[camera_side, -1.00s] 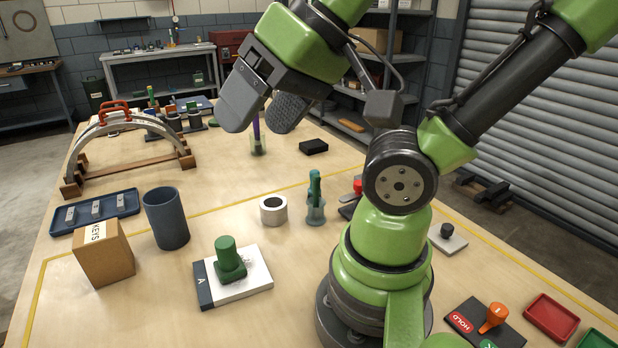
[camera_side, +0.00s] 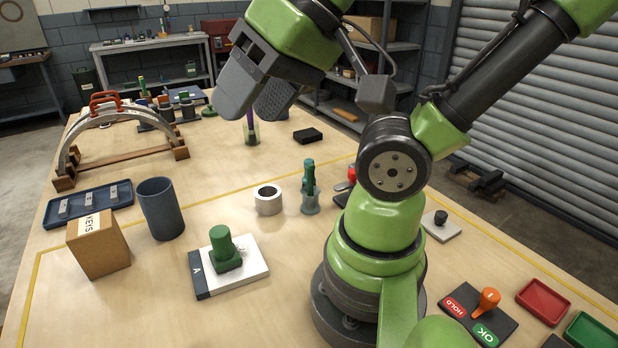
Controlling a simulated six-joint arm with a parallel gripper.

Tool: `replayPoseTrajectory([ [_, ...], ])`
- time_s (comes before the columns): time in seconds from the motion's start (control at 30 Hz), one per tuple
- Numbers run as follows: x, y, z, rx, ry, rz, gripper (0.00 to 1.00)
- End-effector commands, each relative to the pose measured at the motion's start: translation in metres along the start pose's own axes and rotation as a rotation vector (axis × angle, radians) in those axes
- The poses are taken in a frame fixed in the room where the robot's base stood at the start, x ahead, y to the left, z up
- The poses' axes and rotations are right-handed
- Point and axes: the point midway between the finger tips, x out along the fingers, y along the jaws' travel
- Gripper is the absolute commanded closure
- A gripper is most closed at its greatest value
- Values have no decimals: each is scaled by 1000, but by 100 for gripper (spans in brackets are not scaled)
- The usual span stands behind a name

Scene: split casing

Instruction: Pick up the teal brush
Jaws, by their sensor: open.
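The teal brush (camera_side: 308,174) stands upright in a small clear cup (camera_side: 310,203), near the middle of the table, just left of my base. Its lower end is partly hidden by the cup wall. My gripper (camera_side: 254,103) is open, with two wide grey fingers apart. It hangs above and to the left of the brush in the picture, in front of the purple item. Nothing shows between the fingers as held.
A white ring (camera_side: 268,200) stands close left of the cup. A purple item in a clear holder (camera_side: 251,132) and a black block (camera_side: 307,136) are behind. A green stamp (camera_side: 224,248) sits on a white pad in front. A grey cylinder (camera_side: 161,208) and cardboard box (camera_side: 98,244) stand left.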

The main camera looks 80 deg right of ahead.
Motion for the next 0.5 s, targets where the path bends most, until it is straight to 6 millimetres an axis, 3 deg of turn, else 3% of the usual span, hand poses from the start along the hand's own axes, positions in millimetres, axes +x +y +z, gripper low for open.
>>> replayPoseTrajectory([
  [0.17,2,2,-5,1,-3,18,45],
  [0.27,8,10,-22,7,-17,73,45],
  [0.37,19,28,-48,14,-48,159,45],
  [0.5,39,74,-86,24,-117,279,45],
])
